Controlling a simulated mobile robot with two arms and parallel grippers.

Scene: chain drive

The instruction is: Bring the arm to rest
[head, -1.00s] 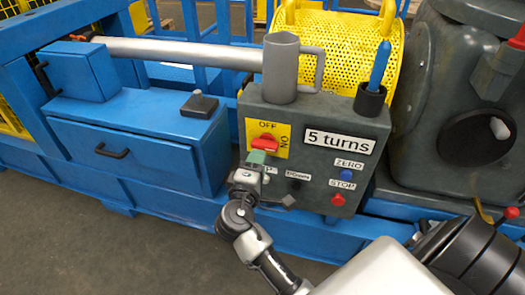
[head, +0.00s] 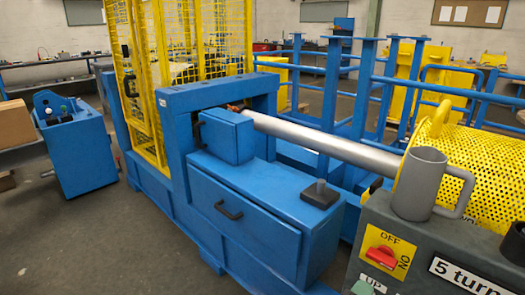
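Neither of my arms shows clearly now, and no gripper can be made out in the head view. The grey control box (head: 415,232) is at the lower right, cut off by the frame's edges. Its red switch (head: 381,257) sits on a yellow OFF/ON plate. A small green piece (head: 362,288) shows at the bottom edge below the switch; I cannot tell what it belongs to. The box's lower buttons are out of view. A grey mug (head: 418,185) stands upright on top of the box.
A blue machine frame with a drawer (head: 240,215) fills the middle. A grey cylinder (head: 325,145) runs toward the yellow perforated guard (head: 480,165). A yellow mesh cage (head: 150,80) stands behind. A blue cabinet (head: 80,150) is at left, with bare floor (head: 110,245) in front.

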